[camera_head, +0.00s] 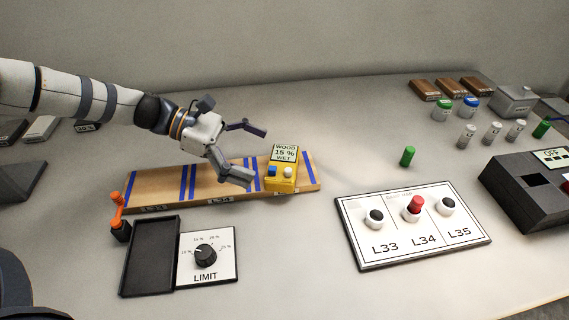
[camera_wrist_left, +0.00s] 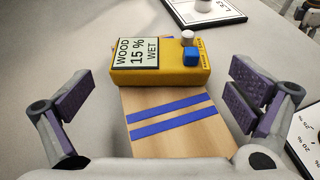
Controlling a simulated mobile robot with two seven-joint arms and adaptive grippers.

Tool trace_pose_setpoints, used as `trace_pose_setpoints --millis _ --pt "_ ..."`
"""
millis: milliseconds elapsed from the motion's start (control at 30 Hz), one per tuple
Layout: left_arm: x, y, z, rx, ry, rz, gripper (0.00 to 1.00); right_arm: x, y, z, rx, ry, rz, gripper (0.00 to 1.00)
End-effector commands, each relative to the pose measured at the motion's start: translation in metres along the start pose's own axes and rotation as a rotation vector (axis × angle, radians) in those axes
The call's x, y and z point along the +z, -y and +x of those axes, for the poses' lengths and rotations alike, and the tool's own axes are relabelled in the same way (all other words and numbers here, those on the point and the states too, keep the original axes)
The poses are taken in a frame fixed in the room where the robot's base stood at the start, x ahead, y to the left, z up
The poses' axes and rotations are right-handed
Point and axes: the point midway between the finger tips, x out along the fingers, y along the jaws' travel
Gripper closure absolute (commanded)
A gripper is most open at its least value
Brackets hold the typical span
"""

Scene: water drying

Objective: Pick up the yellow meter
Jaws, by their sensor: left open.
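The yellow meter (camera_head: 284,172) sits on the right end of a wooden board (camera_head: 170,186) with blue stripes. Its display reads "WOOD 15 % WET", and it has a blue and a white button. My left gripper (camera_head: 252,154) is open just left of the meter, above the board. In the left wrist view the meter (camera_wrist_left: 160,62) lies ahead of and between the two open purple-padded fingers (camera_wrist_left: 163,103), with nothing held.
A black tray (camera_head: 150,256) and a LIMIT dial panel (camera_head: 207,277) lie in front of the board, beside an orange lever (camera_head: 117,211). A panel marked L33, L34, L35 (camera_head: 412,250) lies to the right. Wooden blocks (camera_head: 450,87) and small cylinders stand at the back right.

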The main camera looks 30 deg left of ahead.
Motion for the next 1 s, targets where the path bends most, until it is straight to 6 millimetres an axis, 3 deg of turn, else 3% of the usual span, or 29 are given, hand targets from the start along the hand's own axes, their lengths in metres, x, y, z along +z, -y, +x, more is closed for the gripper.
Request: trace_pose_setpoints --millis 300,567,700,800,1000 --pt "-0.004 0.003 0.052 -0.001 -0.002 -0.003 0.0 0.007 0.0 0.013 0.001 0.036 -0.001 0.63" --pt "0.0 0.001 0.056 0.003 0.001 0.003 0.0 0.007 0.0 0.013 0.002 0.034 -0.002 0.63" --pt "0.0 0.001 0.056 0.003 0.001 0.003 0.32 0.007 0.0 0.013 0.002 0.034 -0.002 0.63" --pt "0.0 0.001 0.056 0.003 0.002 0.003 0.49 0.007 0.0 0.013 0.002 0.034 -0.002 0.63" --pt "0.001 0.001 0.056 0.003 0.001 0.003 0.49 0.006 0.0 0.012 0.001 0.033 -0.002 0.63"
